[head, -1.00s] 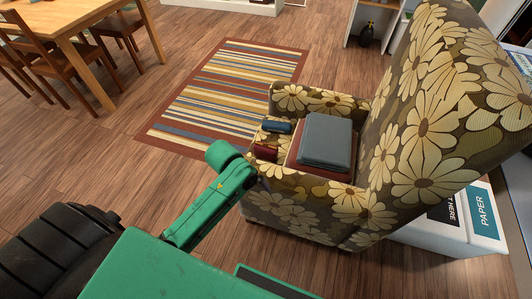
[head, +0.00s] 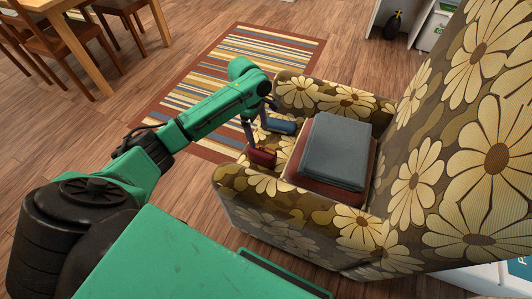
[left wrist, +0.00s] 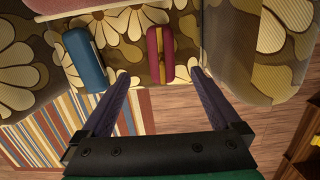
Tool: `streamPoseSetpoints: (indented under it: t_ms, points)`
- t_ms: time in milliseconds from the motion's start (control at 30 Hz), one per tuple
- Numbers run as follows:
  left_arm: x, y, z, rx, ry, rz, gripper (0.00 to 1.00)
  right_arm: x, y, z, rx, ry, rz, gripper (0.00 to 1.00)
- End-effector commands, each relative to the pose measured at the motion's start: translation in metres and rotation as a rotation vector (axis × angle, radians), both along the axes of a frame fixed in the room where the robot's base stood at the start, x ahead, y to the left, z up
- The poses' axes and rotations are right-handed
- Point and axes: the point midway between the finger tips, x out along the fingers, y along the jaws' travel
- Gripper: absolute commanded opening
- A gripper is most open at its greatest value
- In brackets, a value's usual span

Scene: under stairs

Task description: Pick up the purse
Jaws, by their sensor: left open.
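Two small purse-like items lie on the front of the armchair seat, and I cannot tell for certain which is the purse. One is dark red (head: 262,157); in the left wrist view it shows a yellow stripe (left wrist: 153,55). The other is blue (head: 281,126) and also shows in the left wrist view (left wrist: 86,62). My left gripper (head: 258,137) is open over the front of the seat. In the left wrist view its fingertips (left wrist: 160,74) stand either side of the red item's line, with the blue one outside, to the left. My right gripper is not in view.
The flowered armchair (head: 300,225) has raised arms and a tall back. A grey folded item (head: 335,150) lies on a red-brown one (head: 300,178) on the seat, close behind the small items. A striped rug (head: 205,95) lies beyond; a wooden table (head: 85,55) stands far left.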

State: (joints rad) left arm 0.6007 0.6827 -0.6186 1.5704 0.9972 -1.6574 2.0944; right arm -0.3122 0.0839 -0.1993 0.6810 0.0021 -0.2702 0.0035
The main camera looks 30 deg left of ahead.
Motion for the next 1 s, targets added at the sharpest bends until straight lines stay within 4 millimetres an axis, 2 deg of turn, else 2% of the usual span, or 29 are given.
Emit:
streamPoseSetpoints:
  t_ms: [100,200,367,600,867,967,1000]
  points:
    - [-0.001,-0.005,-0.036,0.0,0.004,-0.002,0.97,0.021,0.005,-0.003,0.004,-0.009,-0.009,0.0]
    - [-0.001,-0.008,-0.06,0.001,0.002,-0.001,0.97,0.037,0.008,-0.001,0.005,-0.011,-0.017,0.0]
    - [0.0,-0.011,-0.08,0.0,0.0,-0.003,0.97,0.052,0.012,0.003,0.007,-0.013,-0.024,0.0]
    - [0.0,-0.012,-0.124,-0.001,0.0,-0.005,0.97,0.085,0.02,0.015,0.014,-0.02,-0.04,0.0]
    - [0.0,-0.013,-0.128,0.0,-0.001,-0.005,0.97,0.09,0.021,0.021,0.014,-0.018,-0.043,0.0]
    - [0.0,-0.013,-0.127,0.0,-0.001,-0.005,0.63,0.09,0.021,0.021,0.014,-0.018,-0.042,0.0]
    - [0.0,-0.013,-0.127,0.0,-0.001,-0.005,0.48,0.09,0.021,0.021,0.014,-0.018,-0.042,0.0]
